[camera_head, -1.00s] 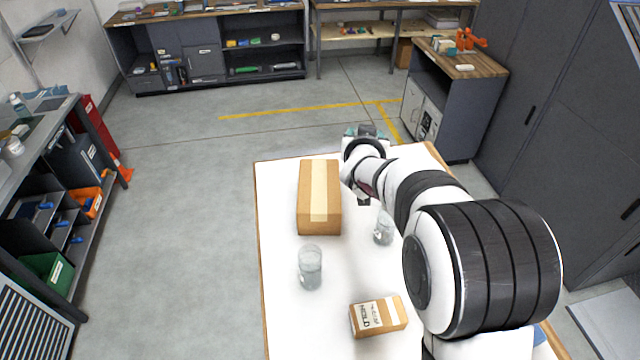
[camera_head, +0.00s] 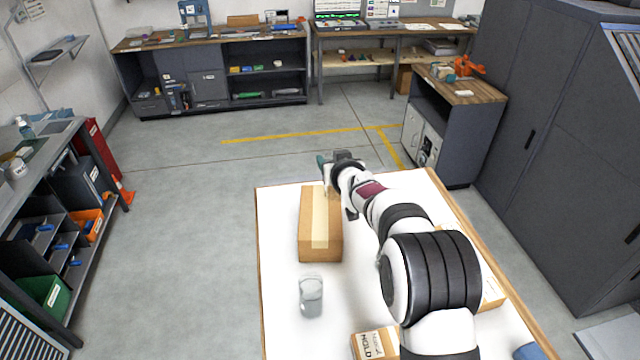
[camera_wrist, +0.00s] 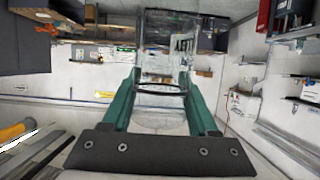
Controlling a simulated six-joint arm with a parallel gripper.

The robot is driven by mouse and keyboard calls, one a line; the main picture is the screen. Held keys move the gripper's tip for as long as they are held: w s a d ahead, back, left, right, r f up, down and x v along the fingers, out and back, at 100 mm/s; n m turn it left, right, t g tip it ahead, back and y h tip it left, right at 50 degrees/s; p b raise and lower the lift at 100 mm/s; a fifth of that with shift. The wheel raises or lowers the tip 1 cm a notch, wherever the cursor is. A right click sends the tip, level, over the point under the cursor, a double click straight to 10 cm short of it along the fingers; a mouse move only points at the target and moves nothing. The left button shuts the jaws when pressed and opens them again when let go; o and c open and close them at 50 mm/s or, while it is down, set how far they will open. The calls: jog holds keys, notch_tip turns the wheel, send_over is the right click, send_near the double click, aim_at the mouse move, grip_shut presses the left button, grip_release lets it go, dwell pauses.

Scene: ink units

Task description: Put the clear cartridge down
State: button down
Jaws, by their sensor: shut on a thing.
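My gripper (camera_head: 322,164) is at the far end of the white table (camera_head: 280,225), near the far end of a taped carton, with its teal fingers pointing left. In the wrist view, the teal fingers are shut on a clear, see-through cartridge (camera_wrist: 166,62), which sticks out beyond the fingertips. In the head view the held cartridge is too small and faint to make out. A second clear vessel (camera_head: 311,297) stands upright on the table, nearer the camera and apart from the gripper.
The taped carton (camera_head: 313,235) lies on the table just nearer than the gripper. A small printed box (camera_head: 374,343) is at the near side. Another carton (camera_head: 492,292) is partly hidden by my arm. White tabletop is bare left of the carton and at the far right.

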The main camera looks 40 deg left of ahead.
jog(key=shift+s+a+f, duration=0.15)
jog(key=shift+a+f, duration=0.4)
jog(key=shift+f, duration=0.5)
jog(key=shift+s+a+f, duration=0.1)
jog(key=shift+a+f, duration=0.45)
jog(key=shift+f, duration=0.5)
jog(key=shift+s+a+f, duration=0.15)
jog(key=shift+a+f, duration=0.4)
jog(key=shift+f, duration=0.5)
jog(key=shift+c, duration=0.8)
grip_release()
